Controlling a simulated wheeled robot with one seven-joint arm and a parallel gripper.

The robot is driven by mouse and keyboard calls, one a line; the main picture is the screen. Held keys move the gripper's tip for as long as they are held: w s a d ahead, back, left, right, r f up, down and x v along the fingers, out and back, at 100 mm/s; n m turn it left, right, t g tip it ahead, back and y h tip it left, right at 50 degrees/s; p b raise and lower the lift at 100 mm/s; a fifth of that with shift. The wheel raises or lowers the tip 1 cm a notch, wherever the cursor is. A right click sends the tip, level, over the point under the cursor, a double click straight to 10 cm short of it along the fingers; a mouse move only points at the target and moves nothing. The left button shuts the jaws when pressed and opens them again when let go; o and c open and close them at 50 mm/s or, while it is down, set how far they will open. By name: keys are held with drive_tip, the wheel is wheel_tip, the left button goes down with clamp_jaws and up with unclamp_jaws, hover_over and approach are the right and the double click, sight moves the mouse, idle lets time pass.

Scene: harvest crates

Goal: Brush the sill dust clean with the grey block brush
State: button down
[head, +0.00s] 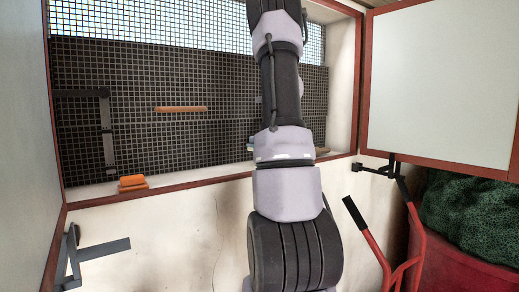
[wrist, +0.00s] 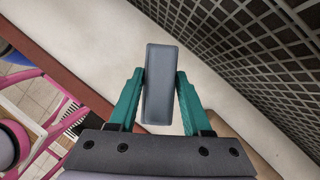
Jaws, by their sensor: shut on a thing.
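The grey block brush (wrist: 160,100) is a plain, long grey block between the two teal fingers of my gripper (wrist: 159,72) in the wrist view. My gripper is shut on it. Beyond it lies the pale sill (wrist: 110,30), between a reddish-brown edge and a dark mesh. I cannot tell whether the brush touches the sill. No dust is clearly visible on it. In the head view the pale sill (head: 95,191) runs under the mesh, and my arm hides the gripper and brush.
An orange block (head: 132,183) sits at the sill's left end. A wooden bar (head: 181,109) is on the dark mesh (head: 200,75). A pale panel (head: 440,80) stands at the right, above a red-handled tool (head: 370,240) and a red container with green contents (head: 460,220).

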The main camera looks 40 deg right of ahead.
drive_tip(key=shift+r, duration=1.35)
